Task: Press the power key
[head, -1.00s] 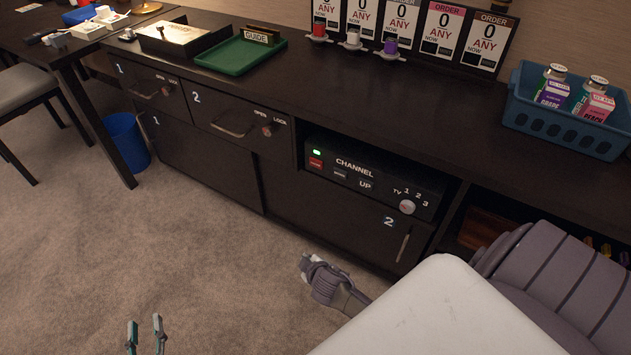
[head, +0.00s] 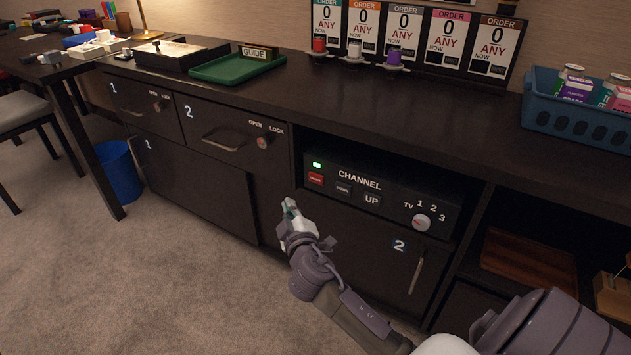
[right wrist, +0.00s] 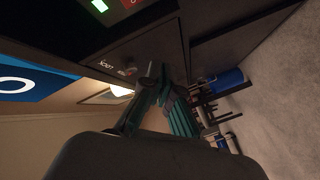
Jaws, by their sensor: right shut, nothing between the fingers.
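The channel box (head: 385,190) sits in a shelf opening of the dark cabinet. A red key (head: 316,178) is at the left of its front, under a lit green lamp (head: 317,165); its label is too small to read, so I cannot confirm it is the power key. My right gripper (head: 289,207) is shut and empty, a little below and left of the red key and apart from it. In the right wrist view, my right fingers (right wrist: 160,82) show, with the green lamp (right wrist: 99,6) and part of the red key (right wrist: 129,3) at the top edge. My left gripper is out of view.
Right of the red key are a dark key (head: 343,188), an UP key (head: 372,199) and a TV dial (head: 422,222). The cabinet door (head: 400,246) with a handle is below. Drawer 2 (head: 230,132), with a lock knob, is left. The carpet in front is clear.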

